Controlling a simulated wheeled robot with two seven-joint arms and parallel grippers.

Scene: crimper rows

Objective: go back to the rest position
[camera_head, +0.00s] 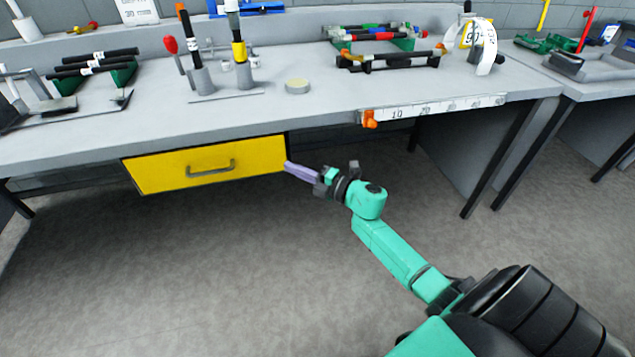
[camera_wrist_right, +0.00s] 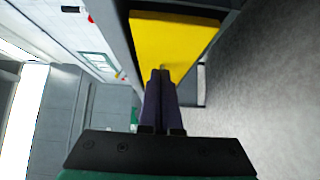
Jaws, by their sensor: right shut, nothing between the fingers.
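My right gripper (camera_head: 290,167) is at the right end of the yellow drawer (camera_head: 160,171), in front of the bench and below its top. Its purple fingers are together with nothing between them. In the right wrist view the shut fingers (camera_wrist_right: 160,75) point at the yellow drawer front (camera_wrist_right: 172,38); I cannot tell if they touch it. The drawer's grey handle (camera_head: 210,168) is left of the fingers, apart from them. My left gripper is not in view.
The grey bench top (camera_head: 310,105) is above the gripper, with a ruler strip (camera_head: 435,108) along its front edge. Tool stands (camera_head: 215,85), a round disc (camera_head: 297,86) and racks of black rods (camera_head: 390,60) stand on it. The floor (camera_head: 240,270) in front is clear.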

